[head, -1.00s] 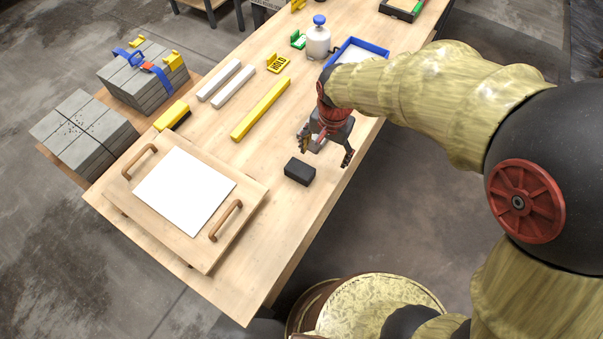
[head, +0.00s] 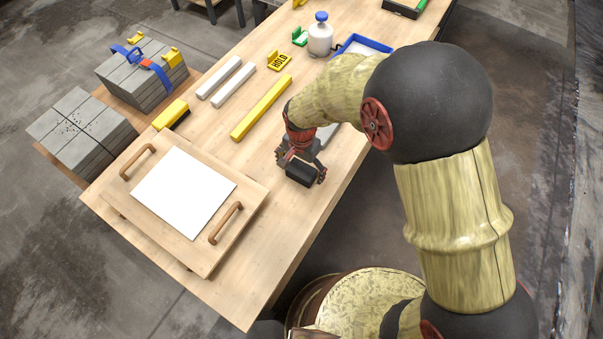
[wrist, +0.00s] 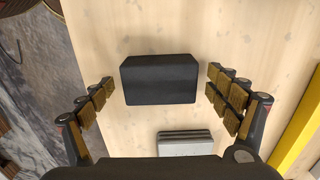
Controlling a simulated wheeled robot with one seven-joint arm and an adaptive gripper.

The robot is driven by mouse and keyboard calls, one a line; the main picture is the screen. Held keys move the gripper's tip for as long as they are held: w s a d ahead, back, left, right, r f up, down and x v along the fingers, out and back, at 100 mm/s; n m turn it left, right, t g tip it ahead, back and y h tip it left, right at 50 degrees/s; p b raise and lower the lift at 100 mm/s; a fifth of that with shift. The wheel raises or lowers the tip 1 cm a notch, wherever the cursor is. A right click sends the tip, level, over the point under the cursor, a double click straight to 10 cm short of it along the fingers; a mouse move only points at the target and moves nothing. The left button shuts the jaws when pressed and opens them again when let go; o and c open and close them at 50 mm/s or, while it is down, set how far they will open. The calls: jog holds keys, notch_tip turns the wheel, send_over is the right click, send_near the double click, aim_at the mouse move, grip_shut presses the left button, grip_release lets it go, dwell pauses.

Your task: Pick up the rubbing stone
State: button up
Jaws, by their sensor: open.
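The rubbing stone looks to be the black block (head: 298,172) on the wooden table, right of the handled board. In the wrist view the black block (wrist: 160,79) lies between the two fingers, a little beyond their tips, with a gap on each side. My gripper (head: 302,173) is open directly above and around the block in the head view, hiding part of it. In the wrist view my gripper (wrist: 160,92) shows both padded fingers spread wide, with nothing held.
A handled wooden board (head: 137,203) with a white sheet (head: 184,193) lies to the left. A grey block (wrist: 185,142) lies close to the gripper. A yellow bar (head: 261,108) and two pale bars (head: 226,82) lie farther back. The table's right edge is near.

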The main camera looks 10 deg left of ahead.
jog(key=shift+f, duration=0.25)
jog(key=shift+c, duration=1)
jog(key=shift+r, duration=0.1)
jog(key=c, duration=1.4)
